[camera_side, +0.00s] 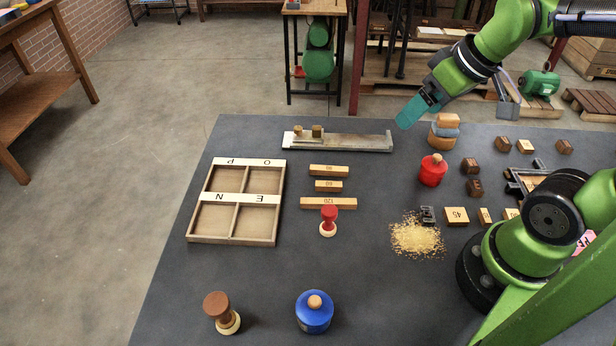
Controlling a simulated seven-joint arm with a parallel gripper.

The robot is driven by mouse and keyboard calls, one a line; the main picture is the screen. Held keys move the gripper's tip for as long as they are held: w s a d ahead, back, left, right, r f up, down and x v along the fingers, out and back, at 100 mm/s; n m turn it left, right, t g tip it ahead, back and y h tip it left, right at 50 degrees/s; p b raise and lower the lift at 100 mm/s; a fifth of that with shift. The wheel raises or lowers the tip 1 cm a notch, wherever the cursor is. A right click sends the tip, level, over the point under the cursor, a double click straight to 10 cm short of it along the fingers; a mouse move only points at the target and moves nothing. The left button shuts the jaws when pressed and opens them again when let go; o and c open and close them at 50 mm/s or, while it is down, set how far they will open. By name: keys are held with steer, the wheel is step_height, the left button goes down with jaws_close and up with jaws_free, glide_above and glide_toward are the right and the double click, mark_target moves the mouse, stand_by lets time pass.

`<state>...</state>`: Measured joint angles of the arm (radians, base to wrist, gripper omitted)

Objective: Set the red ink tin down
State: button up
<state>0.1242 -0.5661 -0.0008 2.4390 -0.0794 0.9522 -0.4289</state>
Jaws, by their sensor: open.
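The red ink tin (432,172) stands upright on the dark table, right of the middle, with a round wooden knob on its lid. My gripper (406,118) is over the table's back part, up and to the left of the tin in the picture. Its teal fingers point down and to the left, apart from the tin. They overlap one another in this view, so the gap between them is hidden. Nothing shows between them, and the gripper is open.
A stack of wooden and grey-blue pieces (445,132) stands behind the tin. Yellow grains (416,238) lie in front of it, and small blocks (473,166) to its right. A lettered wooden tray (282,202), red stamp (328,220) and blue tin (314,314) stand to the left.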

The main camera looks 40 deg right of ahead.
steer(key=a+r+m, duration=0.1)
steer(key=s+a+m+t, duration=0.1)
steer(key=a+r+m+y, duration=0.1)
steer(key=a, duration=0.1)
steer(key=shift+s+r+m+t, duration=0.25)
steer(key=shift+r+m+t, duration=0.05)
steer(key=shift+t, duration=0.1)
